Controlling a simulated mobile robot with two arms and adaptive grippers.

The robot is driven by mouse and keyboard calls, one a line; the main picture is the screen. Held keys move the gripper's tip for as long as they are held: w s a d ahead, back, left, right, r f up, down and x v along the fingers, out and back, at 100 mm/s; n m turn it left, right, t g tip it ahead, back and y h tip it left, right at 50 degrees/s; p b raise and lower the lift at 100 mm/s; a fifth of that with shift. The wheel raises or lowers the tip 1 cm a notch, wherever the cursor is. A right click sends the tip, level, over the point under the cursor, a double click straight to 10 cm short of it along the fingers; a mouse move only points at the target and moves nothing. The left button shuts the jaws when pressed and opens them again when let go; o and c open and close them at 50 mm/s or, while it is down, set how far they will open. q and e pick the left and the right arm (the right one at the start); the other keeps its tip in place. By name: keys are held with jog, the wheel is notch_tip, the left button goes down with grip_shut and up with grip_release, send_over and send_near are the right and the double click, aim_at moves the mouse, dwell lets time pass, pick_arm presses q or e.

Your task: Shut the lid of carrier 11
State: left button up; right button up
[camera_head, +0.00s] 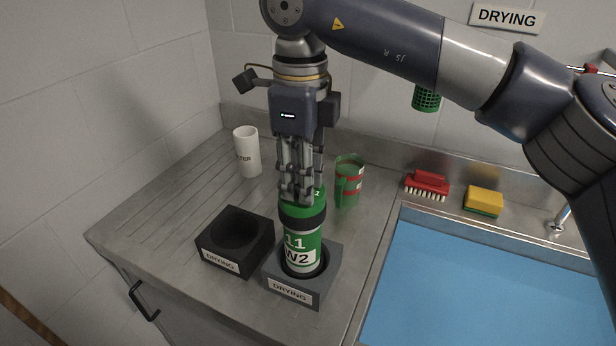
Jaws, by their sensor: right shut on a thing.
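Carrier 11 (303,243) is a green and white cylinder with a black band, marked 11 and W2. It stands nearly upright with its lower end in the grey holder (327,284) labelled DRYING. My right gripper (300,198) comes down from above and is shut on the carrier's green top end. The fingers cover much of this top, so I cannot tell how its lid sits. My left gripper is not in view.
An empty black DRYING holder (262,249) stands left of the grey one. Behind are a white cup (247,152) and a green-and-red container (349,180). A red brush (427,187) and yellow sponge (484,201) lie behind the blue sink (480,290).

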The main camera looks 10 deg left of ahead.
jog(key=shift+a+m, duration=0.15)
jog(key=shift+m, duration=0.35)
jog(key=o, duration=1.1)
jog(key=shift+c, duration=0.2)
notch_tip(320, 180, up, 12)
